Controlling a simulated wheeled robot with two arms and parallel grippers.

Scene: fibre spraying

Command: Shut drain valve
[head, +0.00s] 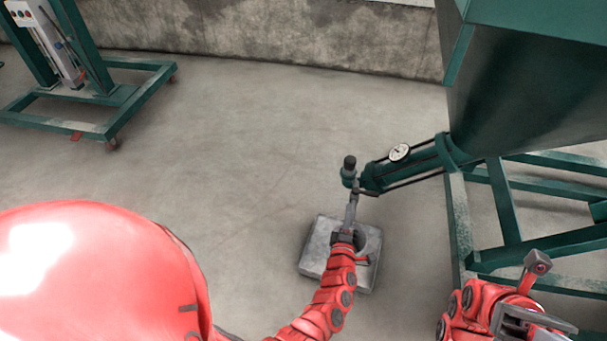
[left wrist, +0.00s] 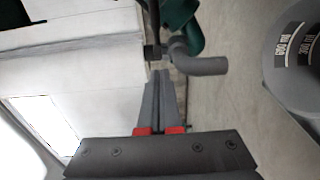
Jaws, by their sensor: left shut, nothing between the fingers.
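The drain valve (head: 349,172) is at the end of a green pipe (head: 422,160) that slopes out from the green hopper (head: 520,95). It has a dark knob-like top. My left gripper (head: 352,203) is shut and empty just below it. In the left wrist view the shut fingertips (left wrist: 160,78) point at a grey elbow (left wrist: 200,66) and a dark stem (left wrist: 152,30). They look very close to it; I cannot tell whether they touch. My right arm's end (head: 535,268) is at the lower right, its jaws not clear.
A grey square container (head: 316,262) with a round opening stands on the floor under the valve. A gauge (head: 400,152) sits on the pipe. The hopper's green frame (head: 505,200) is at the right. A wheeled green stand (head: 100,120) is at the far left. The floor between is clear.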

